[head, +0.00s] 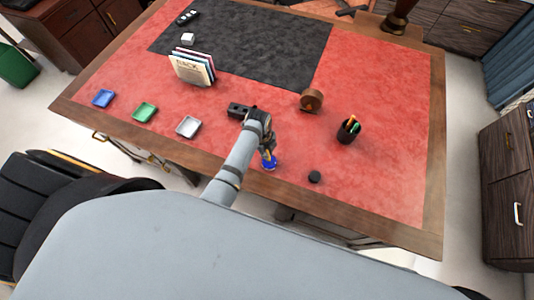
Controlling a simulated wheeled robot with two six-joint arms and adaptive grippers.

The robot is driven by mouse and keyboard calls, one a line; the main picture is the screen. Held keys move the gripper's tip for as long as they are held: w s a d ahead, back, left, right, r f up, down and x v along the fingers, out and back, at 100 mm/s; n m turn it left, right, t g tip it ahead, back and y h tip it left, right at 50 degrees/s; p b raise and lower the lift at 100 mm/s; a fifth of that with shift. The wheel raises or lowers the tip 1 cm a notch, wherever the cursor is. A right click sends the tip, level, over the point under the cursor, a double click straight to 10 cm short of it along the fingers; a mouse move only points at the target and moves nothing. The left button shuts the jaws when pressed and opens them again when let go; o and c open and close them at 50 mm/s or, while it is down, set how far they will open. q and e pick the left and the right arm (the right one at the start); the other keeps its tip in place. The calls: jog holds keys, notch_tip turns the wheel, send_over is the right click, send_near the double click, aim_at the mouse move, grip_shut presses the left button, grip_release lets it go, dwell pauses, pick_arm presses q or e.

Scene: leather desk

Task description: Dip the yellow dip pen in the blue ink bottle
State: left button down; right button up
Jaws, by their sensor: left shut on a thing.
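The blue ink bottle (269,164) stands near the front edge of the red desk top, small in the head view. My left gripper (267,153) points down right over it and is shut. A small yellowish bit shows at its fingers, which fits the yellow dip pen, but most of the pen is hidden by the gripper. I cannot tell whether the pen's tip is inside the bottle or just above it. My right gripper is not in view.
A black block (237,109) lies behind my left wrist. A pen cup (346,133), a brown round thing (311,100) and a small black round thing (314,177) stand to the right. Small blue, green and grey trays and upright books (192,68) are on the left.

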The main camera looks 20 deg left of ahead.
pick_arm(q)
jog(key=shift+r, duration=2.65)
